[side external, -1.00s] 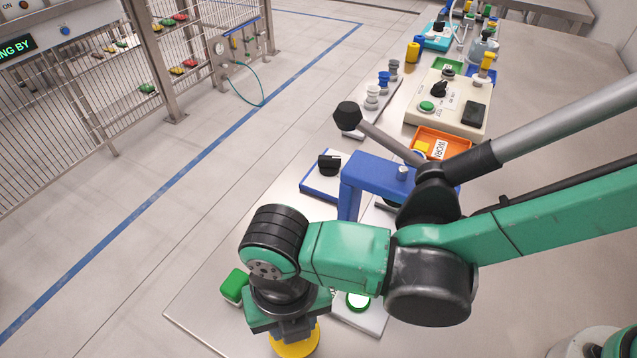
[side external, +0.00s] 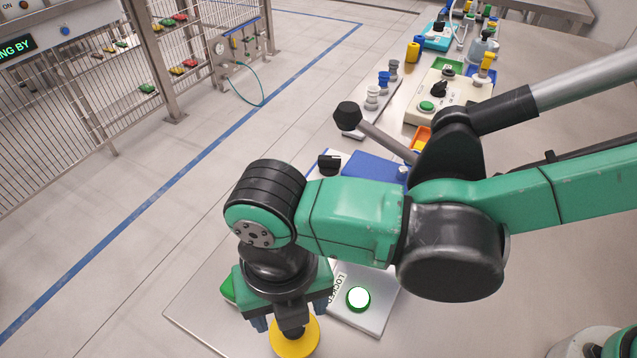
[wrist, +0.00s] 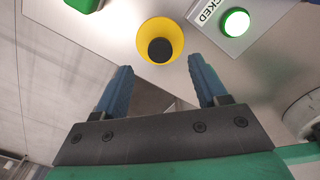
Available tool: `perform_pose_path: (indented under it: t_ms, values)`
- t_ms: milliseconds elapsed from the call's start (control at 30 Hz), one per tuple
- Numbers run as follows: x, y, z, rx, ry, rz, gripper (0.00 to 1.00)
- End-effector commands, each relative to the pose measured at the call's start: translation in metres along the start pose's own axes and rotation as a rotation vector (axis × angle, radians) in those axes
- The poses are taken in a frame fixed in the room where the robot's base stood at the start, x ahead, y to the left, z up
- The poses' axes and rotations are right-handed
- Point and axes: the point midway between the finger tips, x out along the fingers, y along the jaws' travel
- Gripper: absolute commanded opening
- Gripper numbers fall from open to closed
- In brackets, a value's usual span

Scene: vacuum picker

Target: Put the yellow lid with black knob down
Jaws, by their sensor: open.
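The yellow lid (side external: 296,346) lies flat on the table near its front edge, with its black knob (side external: 291,327) upward. In the wrist view the lid (wrist: 172,32) and its knob (wrist: 160,50) sit beyond my fingertips, clear of both. My gripper (side external: 290,318) is above the lid, with its blue fingers spread apart and nothing between them. In the wrist view my gripper (wrist: 158,72) is also open and empty. My wrist hides part of the table behind the lid.
A white panel with a lit green button (side external: 358,299) and a "LOCKED" label is just right of the lid. A blue fixture (side external: 370,167) and a black-knobbed lever (side external: 347,115) stand farther back.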

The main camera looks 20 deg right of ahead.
Motion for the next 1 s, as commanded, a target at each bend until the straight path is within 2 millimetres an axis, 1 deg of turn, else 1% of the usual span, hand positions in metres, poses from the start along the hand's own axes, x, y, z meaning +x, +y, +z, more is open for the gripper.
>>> perform_pose_path:
  t_ms: [33,200,300,400,567,867,933,967,1000]
  values:
    - [-0.012,0.000,0.000,0.000,0.000,0.000,0.66]
    - [-0.047,0.000,0.000,0.000,0.000,0.000,0.66]
    - [-0.062,0.000,0.000,0.000,0.000,0.000,0.66]
    - [-0.072,0.000,0.000,0.000,0.000,0.000,0.66]
    - [-0.080,0.000,0.000,0.000,0.000,0.000,0.66]
    - [-0.081,-0.001,0.001,0.006,-0.002,0.000,0.66]
    - [-0.085,-0.005,0.009,0.056,-0.022,-0.001,0.66]
    - [-0.088,-0.009,0.015,0.100,-0.040,-0.003,0.66]
    - [-0.094,-0.016,0.027,0.178,-0.072,-0.004,0.66]
